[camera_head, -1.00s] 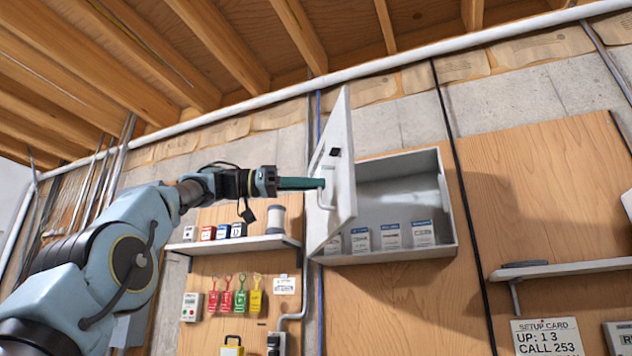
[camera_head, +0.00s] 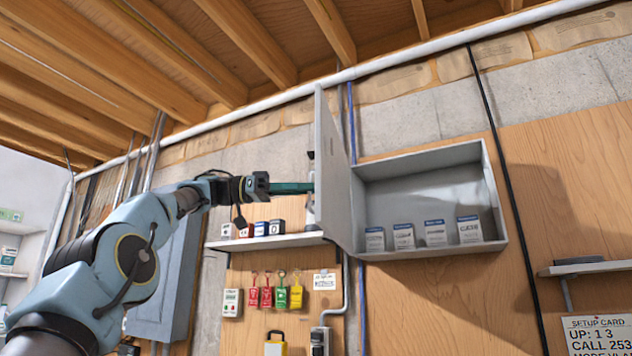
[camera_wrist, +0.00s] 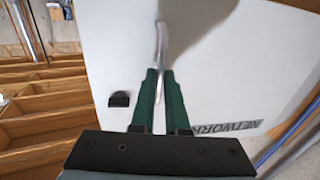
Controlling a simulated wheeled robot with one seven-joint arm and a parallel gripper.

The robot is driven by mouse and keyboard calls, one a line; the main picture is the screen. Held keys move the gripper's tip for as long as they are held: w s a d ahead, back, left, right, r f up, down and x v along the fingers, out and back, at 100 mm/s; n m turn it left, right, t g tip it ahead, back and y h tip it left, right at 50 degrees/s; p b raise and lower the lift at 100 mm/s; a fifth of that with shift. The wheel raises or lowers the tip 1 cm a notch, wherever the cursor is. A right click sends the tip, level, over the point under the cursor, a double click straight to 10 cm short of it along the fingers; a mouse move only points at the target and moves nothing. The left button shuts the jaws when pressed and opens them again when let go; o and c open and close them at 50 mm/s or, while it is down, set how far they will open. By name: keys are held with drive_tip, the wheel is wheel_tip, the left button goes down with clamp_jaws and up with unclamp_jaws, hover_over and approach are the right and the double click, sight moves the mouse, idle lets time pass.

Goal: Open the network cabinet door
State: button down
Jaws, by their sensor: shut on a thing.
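The network cabinet (camera_head: 500,190) is a grey-white box on the wall, with several labelled boxes standing inside. Its door (camera_head: 334,170) is hinged at the left and stands wide open, seen nearly edge-on in the head view. In the wrist view the outer face of the door (camera_wrist: 220,70) bears the word NETWORK and a small black latch (camera_wrist: 119,99). My gripper (camera_head: 312,188) is at the outer side of the door. In the wrist view its green fingers (camera_wrist: 160,80) are shut on the pale bar handle (camera_wrist: 161,45). The handle is mostly hidden in the head view.
A shelf (camera_head: 270,241) with small boxes is below and left of the door. Red, green and yellow tags (camera_head: 275,292) hang under it. A grey panel box (camera_head: 165,280) is behind my arm. Another shelf (camera_head: 600,267) is at the right.

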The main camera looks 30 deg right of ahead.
drive_tip(key=shift+w+a, duration=0.3)
drive_tip(key=shift+w, duration=0.5)
drive_tip(key=c, duration=0.9)
unclamp_jaws()
drive_tip(key=shift+w+d+f, duration=0.1)
drive_tip(key=shift+d, duration=0.15)
drive_tip(key=shift+a, duration=0.15)
drive_tip(key=p+v, duration=0.3)
drive_tip(key=v, duration=0.7)
drive_tip(key=shift+w+a, duration=0.2)
drive_tip(key=shift+a, duration=0.05)
